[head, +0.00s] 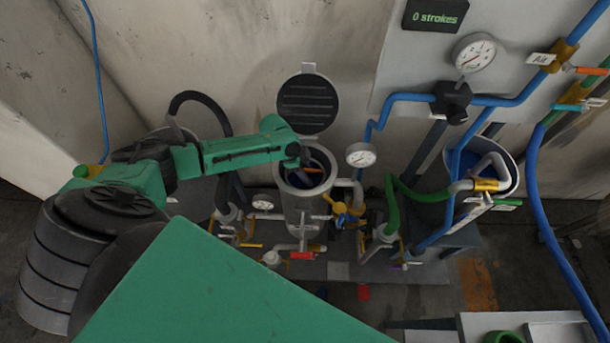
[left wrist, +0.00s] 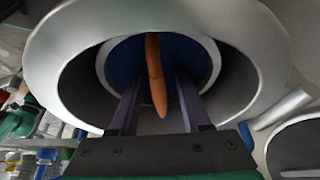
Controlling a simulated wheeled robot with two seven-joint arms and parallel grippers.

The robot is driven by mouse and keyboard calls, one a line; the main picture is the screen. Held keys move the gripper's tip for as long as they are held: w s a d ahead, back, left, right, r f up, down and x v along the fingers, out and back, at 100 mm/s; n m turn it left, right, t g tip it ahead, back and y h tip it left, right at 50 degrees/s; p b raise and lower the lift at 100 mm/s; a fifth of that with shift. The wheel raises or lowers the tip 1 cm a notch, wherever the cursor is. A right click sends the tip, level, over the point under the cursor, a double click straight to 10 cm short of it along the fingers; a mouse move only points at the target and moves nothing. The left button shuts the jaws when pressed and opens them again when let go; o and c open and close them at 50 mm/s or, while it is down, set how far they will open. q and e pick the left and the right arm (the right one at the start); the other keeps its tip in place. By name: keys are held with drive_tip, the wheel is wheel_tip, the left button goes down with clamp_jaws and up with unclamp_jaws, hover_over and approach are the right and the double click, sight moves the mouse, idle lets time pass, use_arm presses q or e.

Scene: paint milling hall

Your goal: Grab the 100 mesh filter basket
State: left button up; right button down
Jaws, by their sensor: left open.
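An open metal filter housing (head: 301,208) stands near the middle of the head view, its round black-lined lid (head: 308,103) tipped up behind it. Inside sits a basket with a pale rim and blue interior (left wrist: 126,60); no mesh marking is readable. An orange handle (left wrist: 153,70) spans the basket; part of it shows in the head view (head: 313,170). My left gripper (head: 304,158) reaches down into the housing mouth. In the left wrist view its two dark fingers (left wrist: 157,78) are apart, one on each side of the handle. My right gripper is not in view.
Hoses, valves and pressure gauges (head: 361,155) crowd both sides of the housing. A bucket (head: 496,165) stands at the right. A wall panel carries a gauge (head: 475,53) and a display reading "0 strokes" (head: 436,16). A pale tray (head: 474,323) is at the bottom right.

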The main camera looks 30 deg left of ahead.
use_arm(q)
drive_tip(key=shift+d+f, duration=0.2)
drive_tip(key=shift+f, duration=0.3)
clamp_jaws()
drive_tip(key=shift+w+r, duration=0.1)
drive_tip(key=shift+w, duration=0.05)
idle(0.9)
